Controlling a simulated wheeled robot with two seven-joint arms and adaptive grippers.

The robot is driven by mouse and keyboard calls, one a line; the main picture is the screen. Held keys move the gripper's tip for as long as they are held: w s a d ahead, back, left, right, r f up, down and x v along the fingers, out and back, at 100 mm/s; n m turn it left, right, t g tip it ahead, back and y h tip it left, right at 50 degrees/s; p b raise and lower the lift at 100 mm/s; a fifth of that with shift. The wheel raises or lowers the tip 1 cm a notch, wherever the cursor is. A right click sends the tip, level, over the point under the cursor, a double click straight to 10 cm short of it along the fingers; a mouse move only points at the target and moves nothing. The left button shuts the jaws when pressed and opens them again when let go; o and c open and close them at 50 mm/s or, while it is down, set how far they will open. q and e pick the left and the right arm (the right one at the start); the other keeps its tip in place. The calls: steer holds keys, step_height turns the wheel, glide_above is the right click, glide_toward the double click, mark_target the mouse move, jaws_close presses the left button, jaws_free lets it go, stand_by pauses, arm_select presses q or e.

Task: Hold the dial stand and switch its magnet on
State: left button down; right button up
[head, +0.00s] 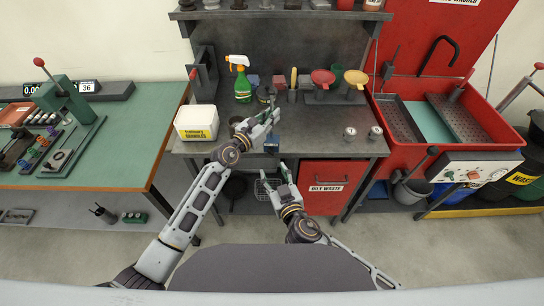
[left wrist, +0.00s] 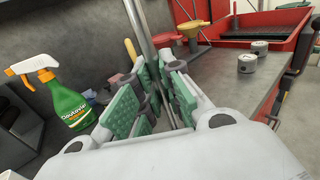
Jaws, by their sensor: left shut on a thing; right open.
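The dial stand shows in the left wrist view as an upright grey metal rod (left wrist: 140,35) between my left finger pads. In the head view a small blue block (head: 271,146), seemingly its base, stands near the front edge of the grey bench. My left gripper (head: 268,119) is above that block and shut on the rod; its green pads (left wrist: 155,98) flank the rod in the left wrist view. The magnet switch is too small to make out. My right gripper (head: 275,180) is open and empty, lower down in front of the bench edge, apart from the stand.
A green spray bottle (head: 242,84), a red funnel (head: 322,78) and a yellow funnel (head: 356,78) stand at the back of the bench (head: 315,140). A white tub (head: 197,123) is at left. Two small round silver pieces (head: 349,133) (head: 375,132) are at right. A red cabinet (head: 330,185) is below.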

mark_target(271, 154)
steer(key=n, duration=0.8)
steer(key=d+n+h, duration=0.1)
steer(key=n, duration=1.4)
steer(key=shift+s+d+f+n, duration=0.1)
steer(key=shift+d+f+n, duration=0.2)
steer(key=shift+f+n, duration=0.1)
stand_by(0.7)
steer(key=shift+x, duration=6)
steer(key=shift+d+f, duration=0.15)
steer(key=shift+f, duration=0.05)
steer(key=c, duration=1)
steer(key=shift+c, duration=0.2)
